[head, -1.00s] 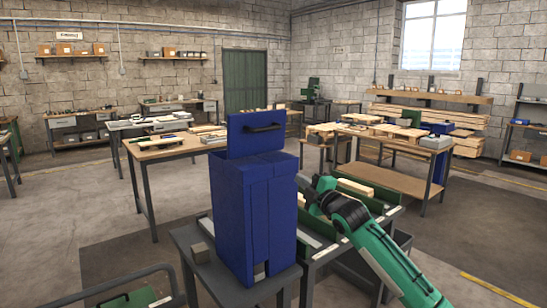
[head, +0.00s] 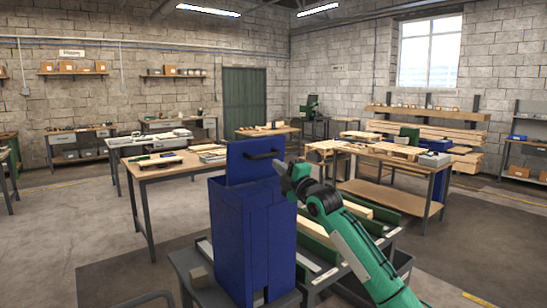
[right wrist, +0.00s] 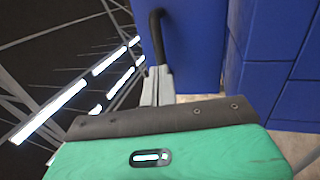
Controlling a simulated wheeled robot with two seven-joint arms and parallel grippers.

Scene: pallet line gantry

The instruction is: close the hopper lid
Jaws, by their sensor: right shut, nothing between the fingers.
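The blue hopper (head: 252,238) stands on a small grey table. Its blue lid (head: 238,168) is open, standing upright at the back of the hopper's top, with a dark bar handle (head: 264,155) across its face. My right gripper (head: 283,171) is at the right of the lid, just above the hopper's top edge. In the right wrist view its two fingers (right wrist: 158,84) are together and empty, beside the blue lid (right wrist: 195,45). The handle (right wrist: 158,38) shows just beyond the fingertips; whether they touch is unclear. My left gripper is out of view.
Behind the hopper's right side is a bench with green rails and timber pieces (head: 318,232). A wooden workbench (head: 160,170) stands behind to the left. A pallet table (head: 385,188) is at the back right. The floor (head: 480,235) at right is open.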

